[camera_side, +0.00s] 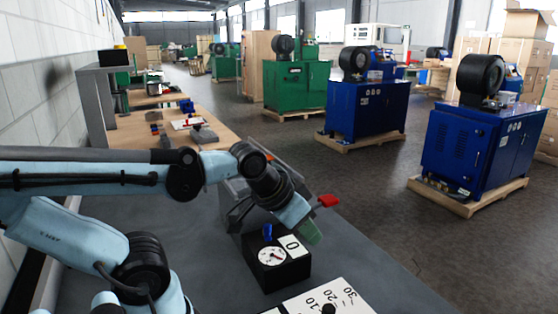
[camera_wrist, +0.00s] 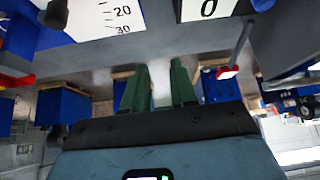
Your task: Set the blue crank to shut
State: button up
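The blue crank (camera_side: 268,232) stands up at the back of a black box (camera_side: 278,268) on the grey bench. The box has a round white dial (camera_side: 272,256) and a white "0" label (camera_side: 292,246). The label also shows at the top of the wrist view (camera_wrist: 208,8), where I cannot clearly make out the crank. My gripper (camera_side: 311,233) is above and to the right of the box in the side view, apart from the crank. In the wrist view its two green fingers (camera_wrist: 160,78) stand apart with nothing between them.
A red handle (camera_side: 327,201) sticks out behind my gripper; a red-tipped lever (camera_wrist: 228,72) shows in the wrist view. A white scale plate (camera_side: 325,300) with a black knob lies in front of the box. Blue machines (camera_side: 480,150) stand on the floor beyond the bench.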

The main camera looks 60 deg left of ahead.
jog(key=shift+o, duration=1.1)
jog(key=s+a+r+n+g+y, duration=0.1)
jog(key=s+a+r+n, duration=0.1)
jog(key=a+r, duration=0.1)
jog(key=shift+s+a, duration=0.2)
jog(key=shift+a, duration=0.6)
jog(key=n+g, duration=0.2)
jog(key=n, duration=0.1)
send_near(267, 225)
jog(key=shift+y, duration=0.4)
jog(key=shift+d+x, duration=0.15)
jog(key=shift+x, duration=2.05)
jog(key=shift+d+x, duration=0.15)
jog(key=shift+x, duration=2.05)
jog(key=shift+c, duration=0.2)
grip_shut()
